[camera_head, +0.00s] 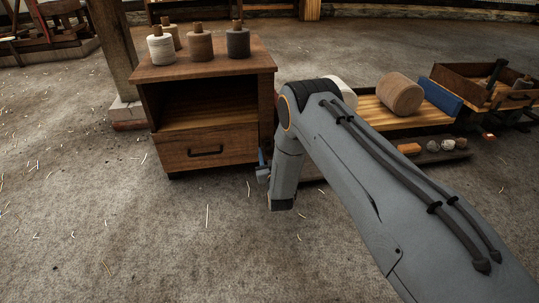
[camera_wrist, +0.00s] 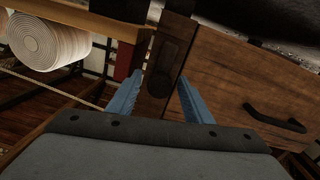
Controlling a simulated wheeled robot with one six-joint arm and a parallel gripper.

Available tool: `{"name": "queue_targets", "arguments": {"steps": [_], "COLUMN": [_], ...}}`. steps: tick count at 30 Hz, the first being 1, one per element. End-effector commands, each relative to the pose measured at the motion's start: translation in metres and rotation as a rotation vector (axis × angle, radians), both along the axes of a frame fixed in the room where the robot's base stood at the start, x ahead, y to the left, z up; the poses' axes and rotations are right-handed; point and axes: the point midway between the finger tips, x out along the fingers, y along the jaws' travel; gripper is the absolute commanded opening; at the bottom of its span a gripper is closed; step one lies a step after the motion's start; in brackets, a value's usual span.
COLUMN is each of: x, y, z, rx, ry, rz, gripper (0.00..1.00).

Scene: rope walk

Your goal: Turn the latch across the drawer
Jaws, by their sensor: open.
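The wooden drawer (camera_head: 175,158) with a dark handle (camera_head: 205,152) sits shut in the low part of the brown cabinet (camera_head: 262,100). In the wrist view, the drawer front (camera_wrist: 225,75) and its handle (camera_wrist: 274,118) are tilted at the right. A dark latch (camera_wrist: 171,62) lies along the cabinet's side post, beside the drawer's edge. My gripper (camera_wrist: 160,77) is open, its blue fingers on either side of the latch's near end; contact cannot be told. In the head view, my gripper (camera_head: 263,162) shows small at the drawer's right edge; the latch is hidden there.
Several thread spools (camera_head: 199,44) stand on the cabinet top. At right, a low bench (camera_head: 375,113) holds a large tan roll (camera_head: 400,94) and a blue block (camera_head: 440,96). A white roll (camera_wrist: 46,40) shows in the wrist view. The floor before the drawer is clear.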

Motion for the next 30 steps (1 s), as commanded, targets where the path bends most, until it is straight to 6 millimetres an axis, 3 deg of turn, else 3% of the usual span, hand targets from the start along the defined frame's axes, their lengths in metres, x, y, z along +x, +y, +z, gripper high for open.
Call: {"name": "queue_targets", "arguments": {"steps": [8, 16, 30], "x": [0.002, 0.0019, 0.0008], "y": [0.0006, 0.0004, -0.0004], "z": [0.0006, 0.0002, 0.0007], "rx": [0.0, 0.0, 0.114], "ry": [0.0, 0.0, 0.035], "rz": [0.0, 0.0, -0.001], "gripper": [0.46, 0.05, 0.05]}}
